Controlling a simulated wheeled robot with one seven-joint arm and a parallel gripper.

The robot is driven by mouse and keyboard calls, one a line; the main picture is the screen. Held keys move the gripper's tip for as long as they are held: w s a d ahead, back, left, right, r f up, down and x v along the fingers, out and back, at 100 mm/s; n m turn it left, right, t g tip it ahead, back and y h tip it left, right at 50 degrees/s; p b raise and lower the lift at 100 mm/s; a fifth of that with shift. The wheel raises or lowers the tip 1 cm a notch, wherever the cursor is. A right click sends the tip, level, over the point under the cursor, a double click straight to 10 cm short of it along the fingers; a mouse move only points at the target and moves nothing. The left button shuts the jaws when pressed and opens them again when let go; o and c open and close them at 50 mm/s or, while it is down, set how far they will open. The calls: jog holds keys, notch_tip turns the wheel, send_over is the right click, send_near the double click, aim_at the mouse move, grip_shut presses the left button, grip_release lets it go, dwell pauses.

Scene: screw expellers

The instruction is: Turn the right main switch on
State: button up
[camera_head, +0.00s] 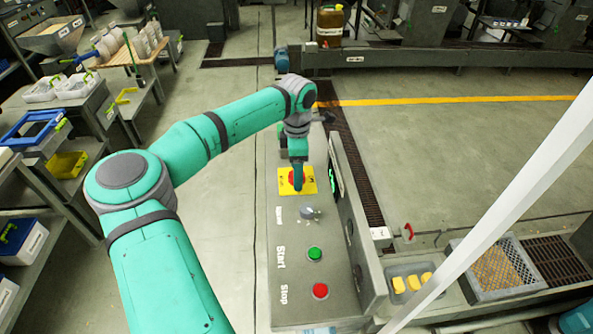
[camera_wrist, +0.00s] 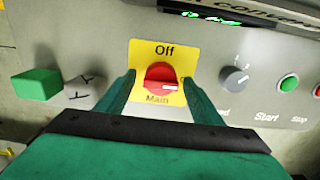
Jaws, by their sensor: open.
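The main switch is a red rotary knob (camera_wrist: 160,74) on a yellow plate (camera_wrist: 148,50), with "Off" above it and "Main" below. A white mark on the knob is at its right side. My gripper (camera_wrist: 159,80) is open, one finger on each side of the knob; I cannot tell whether they touch it. In the head view my gripper (camera_head: 298,184) reaches down over the yellow plate (camera_head: 311,185) and partly hides the knob. The plate is on the grey control panel (camera_head: 264,262).
A grey dial (camera_head: 309,212), a green Start button (camera_head: 314,254) and a red Stop button (camera_head: 320,290) are on the same panel. In the wrist view a green block-shaped part (camera_wrist: 36,85) is left of the switch. An upright grey wall (camera_head: 357,215) borders the panel's right.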

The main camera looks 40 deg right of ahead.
notch_tip(320, 180, up, 11)
dwell(0.6)
jog(key=shift+f, duration=0.15)
